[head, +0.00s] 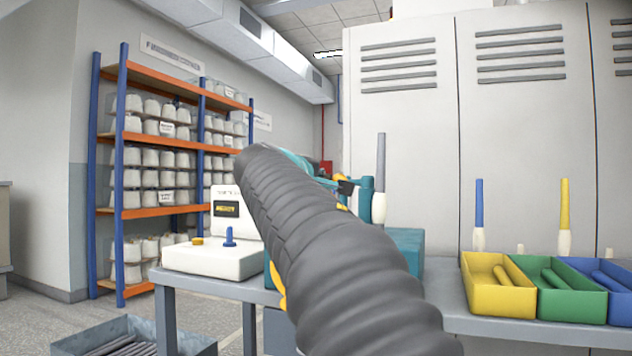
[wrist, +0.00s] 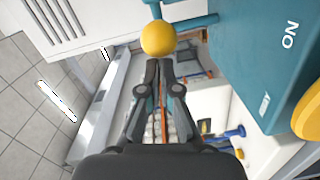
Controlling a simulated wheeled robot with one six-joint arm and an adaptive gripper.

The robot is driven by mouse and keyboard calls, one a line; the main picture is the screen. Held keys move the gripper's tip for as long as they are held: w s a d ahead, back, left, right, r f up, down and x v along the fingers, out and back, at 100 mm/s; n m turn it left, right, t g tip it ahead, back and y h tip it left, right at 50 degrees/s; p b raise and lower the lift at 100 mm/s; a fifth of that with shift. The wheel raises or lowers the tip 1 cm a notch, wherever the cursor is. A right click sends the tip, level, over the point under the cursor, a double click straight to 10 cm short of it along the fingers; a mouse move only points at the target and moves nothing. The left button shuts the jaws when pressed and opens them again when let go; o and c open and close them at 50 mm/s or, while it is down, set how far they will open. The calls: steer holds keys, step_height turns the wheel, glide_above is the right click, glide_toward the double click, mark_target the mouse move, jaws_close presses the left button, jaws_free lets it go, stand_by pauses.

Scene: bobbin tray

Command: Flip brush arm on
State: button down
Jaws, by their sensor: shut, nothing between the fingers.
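In the wrist view, a yellow ball knob (wrist: 158,38) sits on a thin teal rod, which looks like the brush arm, beside a teal machine body (wrist: 245,60) marked "ON" and "RE"-like small print I cannot read. My gripper (wrist: 158,66) is shut and empty, its fingertips right at the ball's near edge. I cannot tell whether they touch it. In the head view, the teal machine body (head: 407,246) shows behind my grey arm. My arm hides most of the machine and the ball there.
A white box (head: 205,260) with a blue peg (head: 229,237) stands left on the bench (head: 455,300). Yellow (head: 513,303), green (head: 571,308) and blue trays stand right. Lockers rise behind. A large yellow disc (wrist: 308,112) is on the machine's side.

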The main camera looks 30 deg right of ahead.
steer(key=shift+s+d+r, duration=0.15)
steer(key=shift+s+d, duration=0.1)
steer(key=shift+s, duration=0.1)
steer(key=w+a+v, duration=0.1)
steer(key=w+v, duration=0.1)
steer(key=v, duration=0.9)
steer(key=shift+a+r, duration=0.2)
steer(key=shift+a, duration=0.25)
steer(key=shift+s, duration=0.1)
